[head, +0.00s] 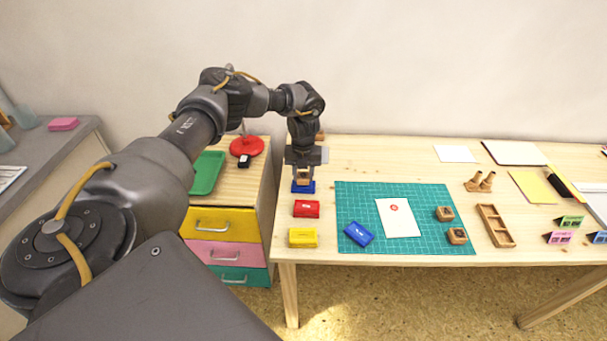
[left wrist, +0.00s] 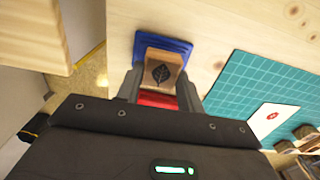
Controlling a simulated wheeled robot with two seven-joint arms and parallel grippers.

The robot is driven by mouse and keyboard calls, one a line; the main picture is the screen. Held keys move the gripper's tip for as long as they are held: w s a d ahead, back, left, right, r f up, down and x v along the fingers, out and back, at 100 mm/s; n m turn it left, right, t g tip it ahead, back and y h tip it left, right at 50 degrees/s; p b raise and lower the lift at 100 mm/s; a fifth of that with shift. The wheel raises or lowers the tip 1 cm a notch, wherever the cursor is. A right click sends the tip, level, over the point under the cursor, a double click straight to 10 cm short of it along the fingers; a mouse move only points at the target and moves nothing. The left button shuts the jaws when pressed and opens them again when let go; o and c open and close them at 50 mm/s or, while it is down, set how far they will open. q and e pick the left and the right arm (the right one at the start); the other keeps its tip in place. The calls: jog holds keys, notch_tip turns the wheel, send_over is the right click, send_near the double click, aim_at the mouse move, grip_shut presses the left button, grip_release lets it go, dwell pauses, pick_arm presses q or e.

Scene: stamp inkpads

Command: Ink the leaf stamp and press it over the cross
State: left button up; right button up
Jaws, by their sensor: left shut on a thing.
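My left gripper (head: 303,176) is shut on a wooden stamp with a dark leaf on its top (left wrist: 161,73), between its fingers in the left wrist view. The stamp is over the blue inkpad (head: 303,187), which also shows in the left wrist view (left wrist: 181,45). I cannot tell whether the stamp's face touches the pad. A white card (head: 402,223) with a small red mark (head: 394,207) lies on the green cutting mat (head: 355,195). The cross cannot be made out clearly. My right gripper is not in view.
A red inkpad (head: 306,209) and a yellow one (head: 303,238) stand in front of the blue one. A blue lid-like piece (head: 359,233) lies on the mat. Two wooden stamps (head: 445,213) (head: 457,236) sit at the mat's right, beside a wooden tray (head: 488,210).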

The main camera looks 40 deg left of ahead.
aim_at(303, 176)
pick_arm(q)
jog(key=shift+r+p, duration=2.45)
jog(key=shift+r, duration=0.4)
jog(key=shift+f, duration=0.1)
